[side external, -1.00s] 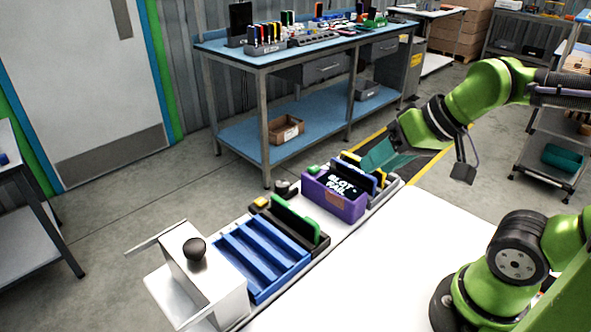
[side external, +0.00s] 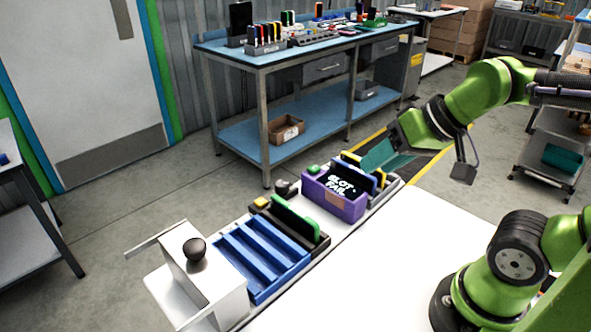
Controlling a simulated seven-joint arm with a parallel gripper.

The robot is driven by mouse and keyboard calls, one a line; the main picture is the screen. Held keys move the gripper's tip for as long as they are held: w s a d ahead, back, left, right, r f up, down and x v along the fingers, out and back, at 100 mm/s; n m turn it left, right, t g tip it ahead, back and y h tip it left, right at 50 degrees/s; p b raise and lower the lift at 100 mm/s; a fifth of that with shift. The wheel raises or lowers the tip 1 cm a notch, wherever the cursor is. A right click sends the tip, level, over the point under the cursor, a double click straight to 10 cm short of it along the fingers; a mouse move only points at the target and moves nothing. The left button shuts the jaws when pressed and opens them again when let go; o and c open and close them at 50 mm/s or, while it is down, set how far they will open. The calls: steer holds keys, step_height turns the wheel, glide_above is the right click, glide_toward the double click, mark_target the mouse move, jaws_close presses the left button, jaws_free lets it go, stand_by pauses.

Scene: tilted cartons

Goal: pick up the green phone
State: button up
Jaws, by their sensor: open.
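A green phone (side external: 296,219) stands on edge, tilted, in the black carton (side external: 318,245) in the middle of the row. Its green edge and part of its dark face show; its lower part is hidden in the carton. My gripper (side external: 388,158), with wide teal fingers, is open at the far right end of the row. It is close to the blue and yellow phones there, well right of and beyond the green phone. Whether the fingers touch anything cannot be told.
A blue slotted tray (side external: 262,262) lies left of the black carton, beside a white fixture with a black knob (side external: 195,249). A purple carton (side external: 343,203) reading "SLOT FAIL" stands between the green phone and my gripper. The white table (side external: 400,250) in front is bare.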

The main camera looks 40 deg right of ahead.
steer(key=shift+o, duration=0.3)
stand_by(0.4)
steer(key=n+g+h, duration=0.2)
steer(key=n+g, duration=0.2)
steer(key=g, duration=0.3)
glide_above(294, 209)
step_height(294, 209, down, 14)
steer(key=shift+s+a+r, duration=0.1)
steer(key=shift+a+r, duration=0.05)
steer(key=shift+f, duration=3.25)
jaws_close()
